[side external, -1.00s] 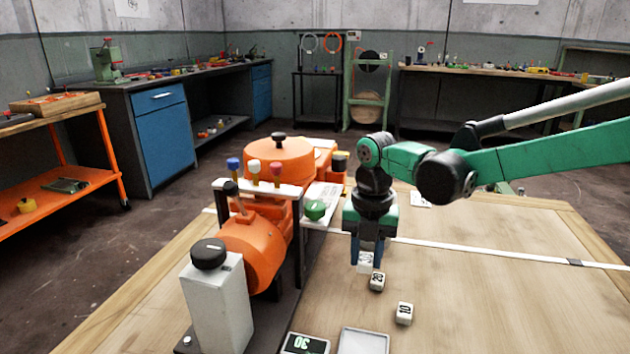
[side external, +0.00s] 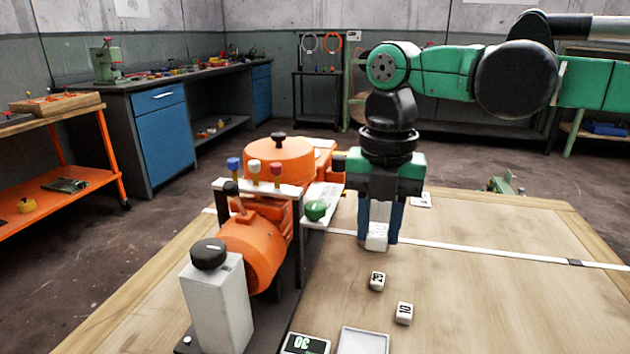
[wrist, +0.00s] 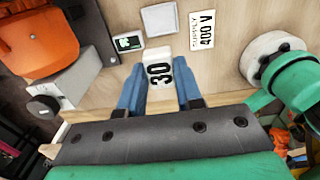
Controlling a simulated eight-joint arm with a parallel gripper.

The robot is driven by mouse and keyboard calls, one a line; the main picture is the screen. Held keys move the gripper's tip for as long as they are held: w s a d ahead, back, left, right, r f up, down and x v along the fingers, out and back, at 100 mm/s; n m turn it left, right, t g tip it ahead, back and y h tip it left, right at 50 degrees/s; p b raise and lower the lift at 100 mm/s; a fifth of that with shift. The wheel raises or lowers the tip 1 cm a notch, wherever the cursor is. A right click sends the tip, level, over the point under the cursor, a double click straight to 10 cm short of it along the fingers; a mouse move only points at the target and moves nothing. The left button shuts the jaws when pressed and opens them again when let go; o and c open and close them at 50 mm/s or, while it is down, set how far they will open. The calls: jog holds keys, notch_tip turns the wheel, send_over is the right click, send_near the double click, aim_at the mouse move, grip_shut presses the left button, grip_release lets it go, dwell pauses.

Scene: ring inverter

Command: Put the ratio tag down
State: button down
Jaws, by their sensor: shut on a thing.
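My gripper (side external: 379,235) is shut on a white ratio tag (side external: 377,240), which sits between its blue fingertips. In the wrist view the held tag (wrist: 160,76) shows a black 30 on its face, and my gripper's fingers (wrist: 160,90) stand on both sides of it. In the side view the tag is over the wooden bench near the white line; I cannot tell whether it touches the bench. A white square tray (side external: 363,342) is at the front edge of the side view; a tray also shows in the wrist view (wrist: 158,20).
Two more white tags (side external: 377,281) (side external: 404,313) lie on the bench in front of my gripper. The orange machine (side external: 252,250) stands close on the left. The bench's right side (side external: 520,300) is clear.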

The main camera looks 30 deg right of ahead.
aim_at(363, 349)
notch_tip(363, 349, down, 20)
jog(key=shift+r, duration=0.25)
dwell(0.3)
jog(key=shift+f, duration=0.15)
jog(key=c, duration=0.6)
grip_release()
notch_tip(363, 349, up, 12)
jog(key=s+d+m+t, duration=0.1)
jog(key=d+m+t, duration=0.2)
jog(key=m, duration=1)
jog(key=s+d+r+m+t, duration=0.1)
jog(key=d+m+t, duration=0.3)
jog(key=m, duration=1)
jog(key=shift+s+d, duration=0.35)
jog(key=shift+d, duration=0.7)
